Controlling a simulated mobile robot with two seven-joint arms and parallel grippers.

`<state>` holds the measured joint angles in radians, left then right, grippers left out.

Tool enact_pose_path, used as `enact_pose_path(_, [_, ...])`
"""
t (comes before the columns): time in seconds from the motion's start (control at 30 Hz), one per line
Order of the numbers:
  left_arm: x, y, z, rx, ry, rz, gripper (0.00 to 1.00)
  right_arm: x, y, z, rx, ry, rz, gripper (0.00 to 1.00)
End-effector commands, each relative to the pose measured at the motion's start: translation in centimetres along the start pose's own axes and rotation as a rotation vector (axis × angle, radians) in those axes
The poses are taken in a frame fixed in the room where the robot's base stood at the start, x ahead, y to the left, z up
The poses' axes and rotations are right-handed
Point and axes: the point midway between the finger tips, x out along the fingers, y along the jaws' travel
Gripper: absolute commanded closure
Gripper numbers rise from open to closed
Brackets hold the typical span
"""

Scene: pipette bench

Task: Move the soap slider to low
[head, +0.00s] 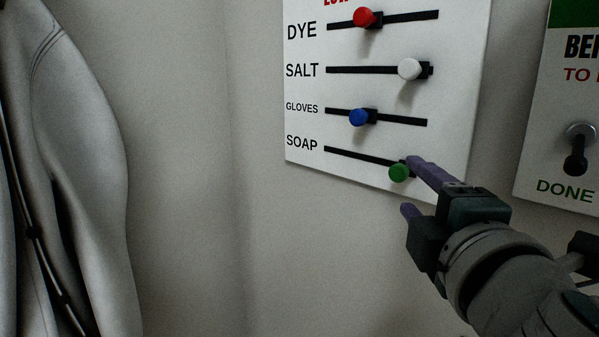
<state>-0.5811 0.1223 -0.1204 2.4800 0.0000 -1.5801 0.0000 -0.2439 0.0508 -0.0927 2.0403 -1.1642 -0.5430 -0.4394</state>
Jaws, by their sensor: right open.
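The soap slider has a round green knob (399,173) near the right end of its black slot (355,155), in the bottom row labelled SOAP on the white panel (305,155). My right gripper (412,186) comes in from the lower right and is open. One purple finger reaches just above and right of the green knob, and the other is below it, lower on the picture. I cannot tell whether either finger touches the knob. My left gripper is not in view.
Above are the blue GLOVES knob (359,117), the white SALT knob (409,69) and the red DYE knob (365,17). A second panel (560,110) with a dark toggle (575,160) hangs at right. A white coat (85,150) hangs at left. Bare wall lies between.

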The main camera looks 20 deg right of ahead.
Motion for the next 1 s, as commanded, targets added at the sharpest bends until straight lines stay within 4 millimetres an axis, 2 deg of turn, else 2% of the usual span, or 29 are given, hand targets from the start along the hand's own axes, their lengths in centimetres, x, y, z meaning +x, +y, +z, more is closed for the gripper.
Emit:
enact_pose_path(0.1, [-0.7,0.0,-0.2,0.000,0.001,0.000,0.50,2.5,0.3,0.0,-0.001,-0.001,0.002,0.39])
enact_pose_path(0.3, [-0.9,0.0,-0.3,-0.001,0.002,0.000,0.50,5.6,0.1,0.0,0.001,-0.001,0.000,0.39])
enact_pose_path(0.5, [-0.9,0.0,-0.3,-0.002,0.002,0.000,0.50,6.8,0.0,0.0,0.003,0.000,-0.001,0.39])
enact_pose_path(0.73, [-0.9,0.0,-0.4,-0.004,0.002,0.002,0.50,6.9,-0.1,0.0,0.003,0.000,-0.002,0.39])
enact_pose_path(0.77, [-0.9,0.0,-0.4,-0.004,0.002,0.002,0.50,6.9,0.0,0.0,0.003,0.000,-0.002,0.41])
enact_pose_path(1.0, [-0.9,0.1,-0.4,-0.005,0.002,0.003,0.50,6.9,0.0,0.0,0.003,0.000,-0.002,0.68])
